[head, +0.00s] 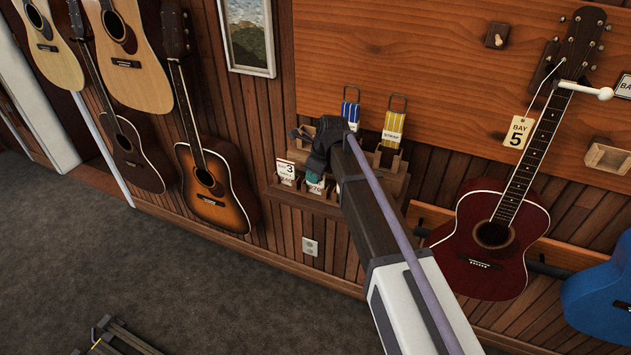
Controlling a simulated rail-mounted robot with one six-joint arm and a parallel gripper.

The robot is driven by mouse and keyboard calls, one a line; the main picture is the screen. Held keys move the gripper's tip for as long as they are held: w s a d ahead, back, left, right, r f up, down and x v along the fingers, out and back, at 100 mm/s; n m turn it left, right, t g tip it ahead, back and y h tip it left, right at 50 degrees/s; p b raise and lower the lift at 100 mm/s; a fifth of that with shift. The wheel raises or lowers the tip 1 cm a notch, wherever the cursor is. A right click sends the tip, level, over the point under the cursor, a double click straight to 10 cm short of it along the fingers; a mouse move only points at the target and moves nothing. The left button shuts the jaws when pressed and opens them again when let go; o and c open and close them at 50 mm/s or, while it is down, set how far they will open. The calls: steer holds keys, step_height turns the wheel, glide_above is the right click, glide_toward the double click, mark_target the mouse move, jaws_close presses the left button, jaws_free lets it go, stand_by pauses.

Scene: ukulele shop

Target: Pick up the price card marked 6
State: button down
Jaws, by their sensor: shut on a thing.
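My gripper (315,168) is at the small wooden rack (389,183) on the wall, reaching down over its left part. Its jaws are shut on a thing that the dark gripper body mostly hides. A small teal patch (313,170) and a white label (316,187) that seems to read 270 show just below the fingers. I cannot make out a 6 on any card. A price card marked 3 (286,169) stands in the rack just left of my gripper.
Blue (350,108) and yellow (393,122) packs stand in the rack's upper tier, close to my arm. A sunburst guitar (210,185) hangs at left. The floor at lower left is mostly clear.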

step_height(320, 180, up, 10)
steer(key=p, duration=1)
steer(key=shift+r, duration=0.2)
steer(key=shift+f, duration=0.2)
